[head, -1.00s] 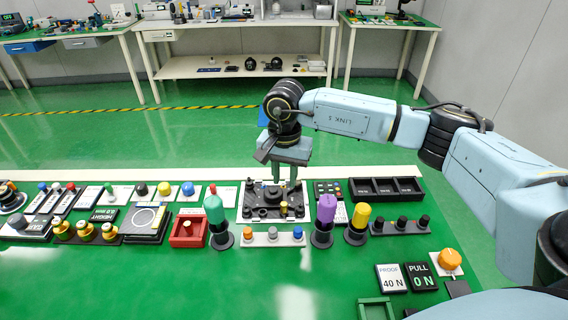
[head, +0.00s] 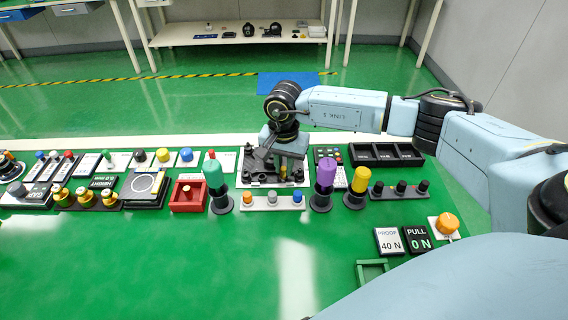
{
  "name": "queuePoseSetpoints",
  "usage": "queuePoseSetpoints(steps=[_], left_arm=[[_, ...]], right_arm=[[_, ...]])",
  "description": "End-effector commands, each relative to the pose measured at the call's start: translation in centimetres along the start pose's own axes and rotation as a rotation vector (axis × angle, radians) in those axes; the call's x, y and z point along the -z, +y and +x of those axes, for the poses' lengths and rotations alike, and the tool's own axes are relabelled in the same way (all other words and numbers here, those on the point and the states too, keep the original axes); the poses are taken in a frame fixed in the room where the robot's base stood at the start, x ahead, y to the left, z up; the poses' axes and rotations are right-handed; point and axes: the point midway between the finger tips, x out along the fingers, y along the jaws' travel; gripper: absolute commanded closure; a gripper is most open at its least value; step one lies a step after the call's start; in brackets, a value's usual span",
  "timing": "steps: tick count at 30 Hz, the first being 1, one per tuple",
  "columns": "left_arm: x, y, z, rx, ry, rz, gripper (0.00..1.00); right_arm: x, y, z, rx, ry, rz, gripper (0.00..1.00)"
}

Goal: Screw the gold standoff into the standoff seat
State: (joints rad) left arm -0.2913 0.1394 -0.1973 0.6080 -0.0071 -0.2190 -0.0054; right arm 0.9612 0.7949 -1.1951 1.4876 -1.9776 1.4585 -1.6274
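The dark fixture on a white plate (head: 246,178) stands at the back middle of the green bench. A small gold piece, seemingly the gold standoff (head: 283,173), stands upright at its right side. My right gripper (head: 289,172) points down over this side of the fixture, with its fingers low, at or just behind the gold piece. I cannot tell whether the fingers touch it or how far apart they are. The standoff seat cannot be made out at this size. My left gripper is out of view.
A purple-topped driver (head: 326,172), a yellow-topped one (head: 360,181) and a green one (head: 213,175) stand upright close in front. A white strip with coloured knobs (head: 272,203) lies before the fixture. A red box (head: 188,196) is left.

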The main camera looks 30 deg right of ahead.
Motion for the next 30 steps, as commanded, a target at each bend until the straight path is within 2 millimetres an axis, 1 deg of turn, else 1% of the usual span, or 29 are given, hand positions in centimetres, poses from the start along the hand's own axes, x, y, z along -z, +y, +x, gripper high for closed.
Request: queuePoseSetpoints(steps=[1,3,8,13,14,18,19,28,30], left_arm=[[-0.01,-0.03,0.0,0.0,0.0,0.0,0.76],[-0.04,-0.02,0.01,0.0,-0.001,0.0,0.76],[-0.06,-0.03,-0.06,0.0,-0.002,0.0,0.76],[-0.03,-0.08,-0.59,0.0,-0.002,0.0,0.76],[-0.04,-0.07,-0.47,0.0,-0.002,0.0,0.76],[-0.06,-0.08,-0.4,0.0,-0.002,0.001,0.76],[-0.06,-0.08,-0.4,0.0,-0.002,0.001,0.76],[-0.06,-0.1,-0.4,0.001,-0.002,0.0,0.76],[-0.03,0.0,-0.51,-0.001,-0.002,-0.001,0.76]], right_arm=[[0.0,-0.01,-0.02,0.0,0.0,0.0,0.91],[0.0,-0.01,-0.03,0.0,0.0,0.0,1.0],[-0.01,0.0,-0.05,0.0,0.0,0.018,1.0],[-0.03,0.1,-0.13,0.0,-0.001,0.198,1.0],[0.0,0.07,-0.08,0.001,0.0,0.19,0.82],[-0.01,0.07,-0.01,0.0,0.0,0.186,0.64],[-0.01,0.08,-0.01,0.0,0.0,0.185,0.6],[0.01,0.16,0.04,-0.002,0.0,0.185,0.6],[0.06,0.12,-0.73,0.0,0.002,0.184,0.6]])
